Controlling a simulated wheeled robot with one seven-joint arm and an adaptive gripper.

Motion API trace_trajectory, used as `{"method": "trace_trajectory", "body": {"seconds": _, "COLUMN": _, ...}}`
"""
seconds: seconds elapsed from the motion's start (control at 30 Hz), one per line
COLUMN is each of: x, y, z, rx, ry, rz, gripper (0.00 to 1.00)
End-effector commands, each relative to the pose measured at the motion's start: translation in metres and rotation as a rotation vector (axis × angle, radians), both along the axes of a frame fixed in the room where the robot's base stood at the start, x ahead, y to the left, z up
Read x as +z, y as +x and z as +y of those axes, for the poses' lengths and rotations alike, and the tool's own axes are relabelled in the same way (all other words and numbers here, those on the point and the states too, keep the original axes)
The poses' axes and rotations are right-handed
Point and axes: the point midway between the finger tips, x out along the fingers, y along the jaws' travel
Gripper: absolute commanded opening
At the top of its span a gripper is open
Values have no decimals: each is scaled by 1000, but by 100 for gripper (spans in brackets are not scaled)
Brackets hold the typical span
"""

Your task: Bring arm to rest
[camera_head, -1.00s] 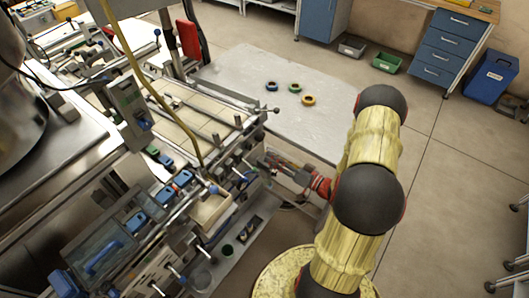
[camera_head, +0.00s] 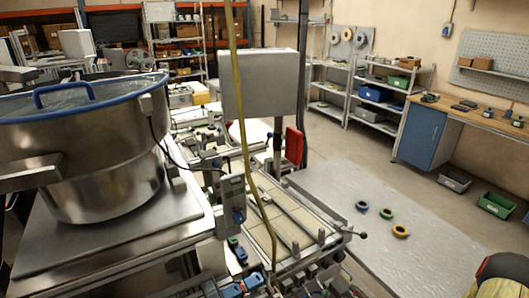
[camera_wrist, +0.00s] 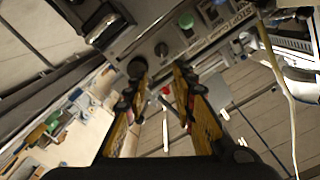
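Only a small yellow and black part of my arm shows at the bottom right corner of the head view. My gripper (camera_wrist: 158,78) shows in the wrist view with its two yellow and black fingers spread apart and nothing between them. It faces machine parts with knobs and a green button. No reel shows in the wrist view.
A machine with a large steel bowl (camera_head: 95,185), a grey panel (camera_head: 262,85) and a hanging yellow cable (camera_head: 243,130) fills the left and middle. A workbench (camera_head: 470,118) and a green bin (camera_head: 497,204) stand at the right. The table's front part is bare.

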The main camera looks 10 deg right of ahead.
Motion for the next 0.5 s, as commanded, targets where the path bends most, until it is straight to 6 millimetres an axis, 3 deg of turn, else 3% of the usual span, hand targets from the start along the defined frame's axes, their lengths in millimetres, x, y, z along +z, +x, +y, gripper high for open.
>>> {"method": "trace_trajectory", "body": {"seconds": 0.17, "x": 11, "y": 36, "z": -11, "rx": -10, "ry": -183, "rz": 86, "gripper": 26}}
{"method": "trace_trajectory", "body": {"seconds": 0.27, "x": 29, "y": 66, "z": -24, "rx": -40, "ry": -355, "rz": 173, "gripper": 26}}
{"method": "trace_trajectory", "body": {"seconds": 0.4, "x": 68, "y": 100, "z": -38, "rx": -107, "ry": -575, "rz": 292, "gripper": 26}}
{"method": "trace_trajectory", "body": {"seconds": 0.5, "x": 104, "y": 112, "z": -42, "rx": -163, "ry": -691, "rz": 366, "gripper": 26}}
